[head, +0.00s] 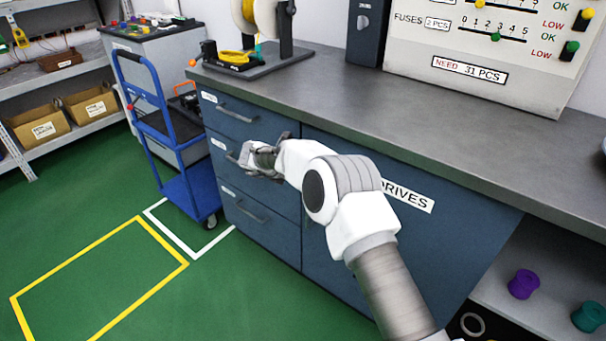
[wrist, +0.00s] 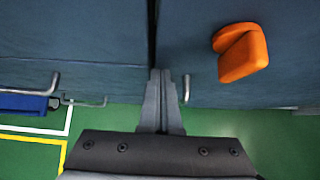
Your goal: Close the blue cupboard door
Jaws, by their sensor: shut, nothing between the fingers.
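The blue cupboard door (head: 400,240), labelled "DRIVES", is right of a stack of blue drawers (head: 250,180) under the grey worktop. It looks flush or nearly flush with the drawer fronts; I cannot tell whether it is fully shut. In the wrist view a dark narrow gap runs between the drawers (wrist: 80,40) and the door (wrist: 190,70). An orange knob or latch (wrist: 243,52) is on the door, hidden by my arm in the head view. My gripper (head: 245,158) is shut and empty, its fingertips (wrist: 160,75) at the gap; contact is unclear.
A blue trolley (head: 185,195) stands left of the drawers. Drawer handles (head: 238,113) stick out. An open shelf right of the door holds a purple spool (head: 523,284) and a teal spool (head: 589,316). Green floor with a yellow outline (head: 75,258) is clear at front left.

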